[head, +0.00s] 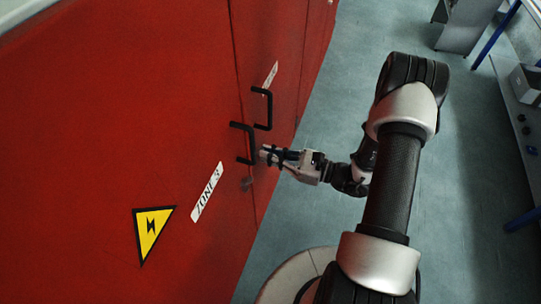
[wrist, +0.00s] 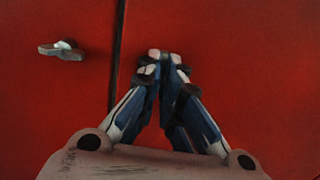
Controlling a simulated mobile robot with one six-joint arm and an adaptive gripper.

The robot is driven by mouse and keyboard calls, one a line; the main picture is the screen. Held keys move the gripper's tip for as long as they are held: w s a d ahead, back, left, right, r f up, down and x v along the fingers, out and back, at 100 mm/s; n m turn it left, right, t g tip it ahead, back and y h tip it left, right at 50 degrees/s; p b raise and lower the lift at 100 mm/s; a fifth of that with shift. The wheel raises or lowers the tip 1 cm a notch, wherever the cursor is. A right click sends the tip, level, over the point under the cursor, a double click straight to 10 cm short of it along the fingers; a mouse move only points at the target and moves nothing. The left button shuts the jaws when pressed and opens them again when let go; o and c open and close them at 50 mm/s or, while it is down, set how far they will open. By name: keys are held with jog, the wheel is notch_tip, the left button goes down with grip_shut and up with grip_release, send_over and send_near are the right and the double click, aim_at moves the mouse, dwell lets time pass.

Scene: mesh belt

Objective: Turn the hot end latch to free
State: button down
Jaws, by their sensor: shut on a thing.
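My gripper (head: 264,154) reaches in to the red door front beside the seam between two doors. In the wrist view its fingers (wrist: 165,58) are closed together just right of that seam, on a small dark thing almost wholly hidden between the tips. It appears to be a latch, but its turn cannot be read. Another latch (wrist: 62,49), a small grey wing-shaped knob, stands free on the door left of the seam, with its wing about level. It shows as a faint grey knob (head: 246,183) in the head view, apart from my gripper.
Two black bar handles (head: 236,126) (head: 270,108) stick out from the red doors close above my gripper. A ZONE 3 label (head: 207,192) and a yellow warning triangle (head: 151,232) are on the near door. Grey floor (head: 330,80) lies open to the right; a bench (head: 520,125) stands at the far right.

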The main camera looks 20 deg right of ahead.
dwell(0.4)
jog(key=c, duration=1.8)
grip_release()
jog(key=v, duration=1.2)
